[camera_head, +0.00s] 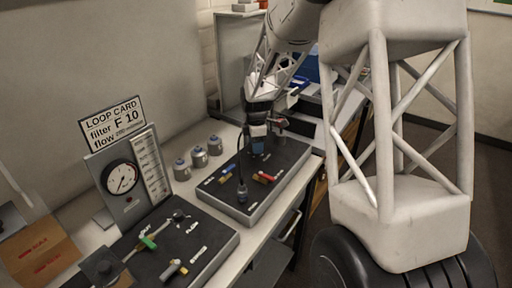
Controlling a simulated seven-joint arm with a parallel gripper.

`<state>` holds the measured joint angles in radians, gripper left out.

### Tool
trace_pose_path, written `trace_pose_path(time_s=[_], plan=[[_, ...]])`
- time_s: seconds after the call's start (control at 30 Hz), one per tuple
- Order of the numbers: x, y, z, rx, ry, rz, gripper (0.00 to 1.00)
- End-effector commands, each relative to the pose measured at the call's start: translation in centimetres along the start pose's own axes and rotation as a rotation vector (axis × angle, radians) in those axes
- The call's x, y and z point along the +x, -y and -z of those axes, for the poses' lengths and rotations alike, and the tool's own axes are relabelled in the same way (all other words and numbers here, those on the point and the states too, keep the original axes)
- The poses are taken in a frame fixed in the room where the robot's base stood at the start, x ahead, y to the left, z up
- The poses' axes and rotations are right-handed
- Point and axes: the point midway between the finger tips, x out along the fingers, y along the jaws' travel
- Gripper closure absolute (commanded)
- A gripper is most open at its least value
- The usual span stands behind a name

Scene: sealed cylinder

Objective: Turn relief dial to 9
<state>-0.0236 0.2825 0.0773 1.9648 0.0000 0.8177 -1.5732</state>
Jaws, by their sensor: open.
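My gripper (258,148) is at the far end of the far dark board (285,183), pointing down. Its jaws are open, and I see nothing between them. They are too small to tell whether they touch anything. I cannot single out the relief dial, because the board labels are too small to read surely and the gripper hides part of the far board. That board carries a blue-handled part (228,169), a red-handled part (266,177) and an upright dark part (242,192). The near dark board (215,238) has a green-handled part (148,243), a pale-handled part (174,268) and a dark knob (180,215).
A cardboard box (40,248) is at the left. The bench's front edge is narrow.

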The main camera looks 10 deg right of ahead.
Motion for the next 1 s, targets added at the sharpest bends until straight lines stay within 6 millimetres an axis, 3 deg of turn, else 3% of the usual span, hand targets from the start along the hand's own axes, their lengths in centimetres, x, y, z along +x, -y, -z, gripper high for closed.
trace_pose_path(time_s=[0.2, 0.53, 0.83, 1.0], plan=[[1.3, 0.0, 0.0, 0.000, 0.000, 0.000, 0.45], [1.5, 0.0, 0.0, 0.000, 0.000, -0.001, 0.45], [1.5, 0.0, 0.0, 0.000, 0.000, -0.001, 0.91], [1.5, 0.0, 0.0, 0.003, 0.000, -0.001, 0.94]])
